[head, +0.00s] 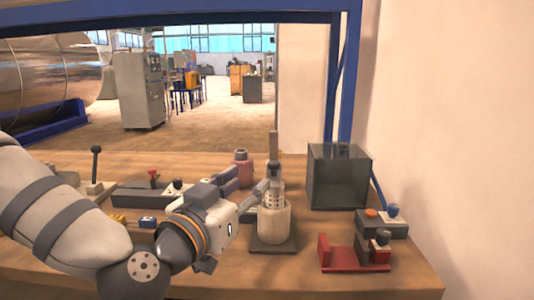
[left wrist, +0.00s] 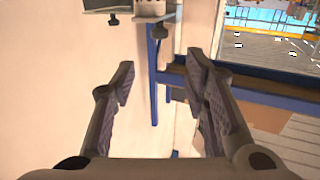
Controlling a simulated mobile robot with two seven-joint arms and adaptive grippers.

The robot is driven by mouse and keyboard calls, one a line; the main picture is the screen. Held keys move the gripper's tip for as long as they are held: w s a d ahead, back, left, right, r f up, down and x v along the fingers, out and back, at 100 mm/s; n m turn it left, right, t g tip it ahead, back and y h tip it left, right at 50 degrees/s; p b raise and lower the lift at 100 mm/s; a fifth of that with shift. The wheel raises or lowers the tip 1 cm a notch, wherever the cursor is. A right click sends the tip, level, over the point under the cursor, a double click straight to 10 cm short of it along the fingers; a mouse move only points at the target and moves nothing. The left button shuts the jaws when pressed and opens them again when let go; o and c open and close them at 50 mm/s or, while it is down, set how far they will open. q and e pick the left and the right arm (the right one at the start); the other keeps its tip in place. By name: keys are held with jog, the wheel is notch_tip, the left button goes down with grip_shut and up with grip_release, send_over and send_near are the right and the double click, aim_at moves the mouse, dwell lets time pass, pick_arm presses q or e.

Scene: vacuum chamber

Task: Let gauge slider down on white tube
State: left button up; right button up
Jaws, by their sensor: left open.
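A white tube (head: 274,224) stands upright on a dark square base (head: 272,248) on the bench in the head view. A grey perforated piece, seemingly the gauge slider (head: 274,193), sits at the tube's top, below a tall upright post (head: 273,147). My left gripper (head: 249,187) is just left of this piece. In the left wrist view its two fingers (left wrist: 162,80) are spread with nothing between them. A grey bracket with dark knobs (left wrist: 145,12) is cut off at that view's top edge; I cannot tell its link to the slider. My right gripper is not in view.
A dark glassy box (head: 338,180) stands right of the tube. A red holder (head: 340,255) and a grey block with knobs (head: 382,222) lie at the right. A black-knobbed lever (head: 96,165) stands at the left. The bench front between tube and red holder is clear.

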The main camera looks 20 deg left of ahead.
aim_at(272, 166)
pick_arm(q)
jog(key=w, duration=0.3)
jog(key=w+d+b, duration=0.1)
jog(key=w, duration=0.3)
jog(key=w+f+b, duration=0.1)
jog(key=w, duration=0.3)
jog(key=shift+w+d, duration=0.15)
jog(key=shift+d, duration=0.05)
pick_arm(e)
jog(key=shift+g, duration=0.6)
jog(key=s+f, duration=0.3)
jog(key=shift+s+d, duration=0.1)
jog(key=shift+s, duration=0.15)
pick_arm(q)
jog(key=shift+r, duration=0.1)
jog(key=c, duration=0.8)
jog(key=shift+r+p, duration=0.5)
jog(key=shift+p, duration=0.35)
jog(key=shift+f, duration=0.45)
jog(key=o, duration=0.8)
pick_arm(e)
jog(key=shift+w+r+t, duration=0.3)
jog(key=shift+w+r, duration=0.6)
